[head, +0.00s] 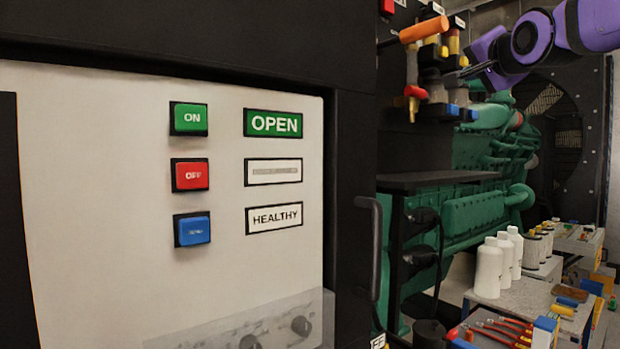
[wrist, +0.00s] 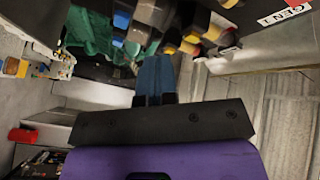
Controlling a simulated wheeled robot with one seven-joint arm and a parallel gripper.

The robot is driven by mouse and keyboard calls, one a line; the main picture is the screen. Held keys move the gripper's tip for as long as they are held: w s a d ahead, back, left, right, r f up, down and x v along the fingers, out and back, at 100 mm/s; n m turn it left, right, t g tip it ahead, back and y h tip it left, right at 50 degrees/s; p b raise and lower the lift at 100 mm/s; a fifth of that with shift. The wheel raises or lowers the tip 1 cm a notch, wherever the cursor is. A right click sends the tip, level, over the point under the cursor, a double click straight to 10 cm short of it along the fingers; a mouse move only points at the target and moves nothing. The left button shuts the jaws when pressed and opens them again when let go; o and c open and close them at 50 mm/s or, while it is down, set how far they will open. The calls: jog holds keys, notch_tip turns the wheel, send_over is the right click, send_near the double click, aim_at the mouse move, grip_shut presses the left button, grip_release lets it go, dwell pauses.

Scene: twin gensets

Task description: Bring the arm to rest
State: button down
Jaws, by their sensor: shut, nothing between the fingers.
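My purple arm (head: 530,40) reaches in from the upper right of the head view. My gripper (head: 466,73) points left there, close in the picture to a cluster of valves and fittings; I cannot tell if it touches them. In the wrist view my gripper (wrist: 154,78) shows two blue fingers closed together with nothing between them. Its dark base plate and purple wrist fill the lower middle of that view.
The white panel (head: 120,225) with buttons fills the left of the head view. Fittings with an orange handle (head: 423,30) hang before the green engine (head: 470,190). White bottles (head: 488,268) stand on a bench at the lower right.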

jog(key=s+f+n+g, duration=0.5)
jog(key=s+f, duration=0.9)
jog(key=f, duration=0.4)
jog(key=s+a+f+n+g, duration=0.1)
jog(key=s+f+n+g, duration=0.4)
jog(key=s+f, duration=1)
notch_tip(320, 180, down, 4)
jog(key=g, duration=0.3)
jog(key=shift+s+a+r+n+h, duration=0.2)
jog(key=shift+a+n+h, duration=0.05)
jog(key=shift+n+h, duration=0.05)
jog(key=shift+w, duration=0.15)
